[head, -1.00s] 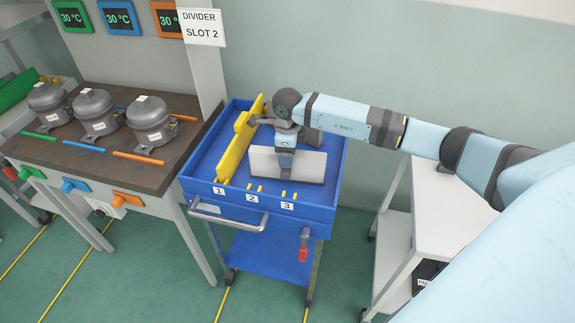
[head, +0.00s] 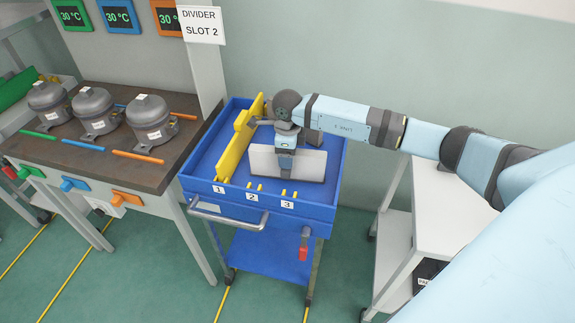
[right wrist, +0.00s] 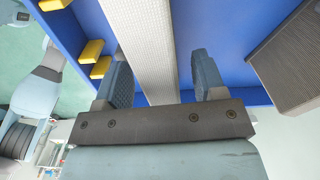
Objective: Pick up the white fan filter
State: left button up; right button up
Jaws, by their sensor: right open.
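The white fan filter (head: 311,164) is a pale flat panel standing on edge in the blue tray of the cart. My right gripper (head: 286,165) is over the panel's left-middle part, pointing down, and covers some of it. In the right wrist view the fan filter (right wrist: 140,35) shows its mesh-like edge running between the two fingers of my right gripper (right wrist: 162,68). The fingers are open, with a visible gap at the right finger; the left finger is close to the panel, and I cannot tell if it touches. My left gripper is not in view.
A yellow divider (head: 233,150) stands left of the filter in the blue tray (head: 325,212). Short yellow pegs (head: 288,194) line the front by labels 1 to 3. A bench with three compressors (head: 96,110) is left; a white table (head: 450,195) is right.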

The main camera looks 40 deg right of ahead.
grip_shut()
